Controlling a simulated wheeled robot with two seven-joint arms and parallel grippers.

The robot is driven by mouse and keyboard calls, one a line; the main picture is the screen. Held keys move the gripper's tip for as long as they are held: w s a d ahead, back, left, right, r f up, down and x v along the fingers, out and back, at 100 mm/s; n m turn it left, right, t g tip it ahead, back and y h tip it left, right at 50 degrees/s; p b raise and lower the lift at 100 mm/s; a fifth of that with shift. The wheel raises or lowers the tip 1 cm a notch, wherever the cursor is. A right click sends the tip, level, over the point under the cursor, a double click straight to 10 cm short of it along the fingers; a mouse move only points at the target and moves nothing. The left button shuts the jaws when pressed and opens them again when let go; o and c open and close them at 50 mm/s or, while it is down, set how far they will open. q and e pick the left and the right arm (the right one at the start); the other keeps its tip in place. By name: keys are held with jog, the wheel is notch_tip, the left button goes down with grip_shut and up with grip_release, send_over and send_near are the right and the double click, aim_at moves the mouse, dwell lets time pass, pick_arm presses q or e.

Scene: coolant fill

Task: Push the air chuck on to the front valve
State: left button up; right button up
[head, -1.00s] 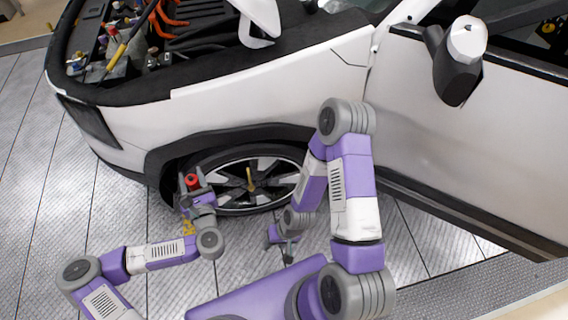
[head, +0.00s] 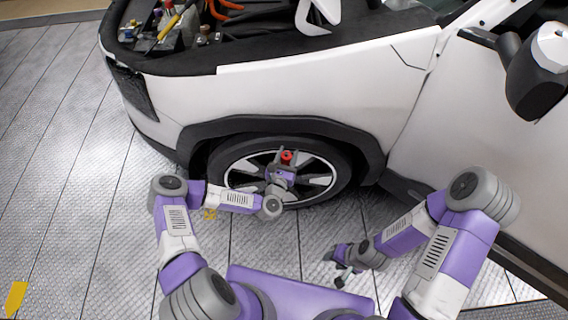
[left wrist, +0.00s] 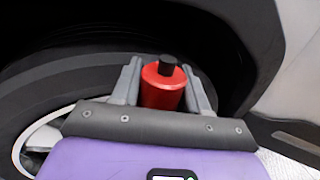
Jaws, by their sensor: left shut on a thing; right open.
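The air chuck is a red cylinder with a black end (left wrist: 163,88). My left gripper (head: 287,160) is shut on it, one grey finger on each side. In the head view it is in front of the front wheel (head: 238,178), over the upper middle of the rim. In the left wrist view the black end points up the picture, with the dark tyre behind it. I cannot make out the front valve; the gripper and chuck cover part of the wheel. I cannot tell whether the chuck touches the wheel. My right gripper (head: 340,268) is open, low over the floor.
The white car's fender (head: 270,95) and black wheel arch (head: 290,123) stand over the wheel. The open engine bay (head: 180,25) is at the upper left, the side mirror (head: 540,75) at the upper right.

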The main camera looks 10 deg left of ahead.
pick_arm(q)
jog(key=shift+h, duration=0.3)
jog(key=f, duration=0.1)
jog(key=w+a+f, duration=0.1)
jog(key=f, duration=0.1)
jog(key=a+f, duration=0.1)
jog(key=shift+w+a+f+b, duration=0.15)
jog(key=shift+a+f+b, duration=0.05)
jog(key=shift+f+b, duration=0.2)
pick_arm(e)
jog(key=shift+f, duration=0.75)
jog(key=shift+f, duration=0.1)
pick_arm(q)
jog(key=shift+f+b, duration=1.75)
jog(key=shift+f, duration=1.1)
pick_arm(e)
jog(key=shift+f, duration=1.65)
pick_arm(q)
jog(key=shift+f, duration=1.6)
jog(key=o, duration=1.2)
jog(key=shift+s, duration=0.25)
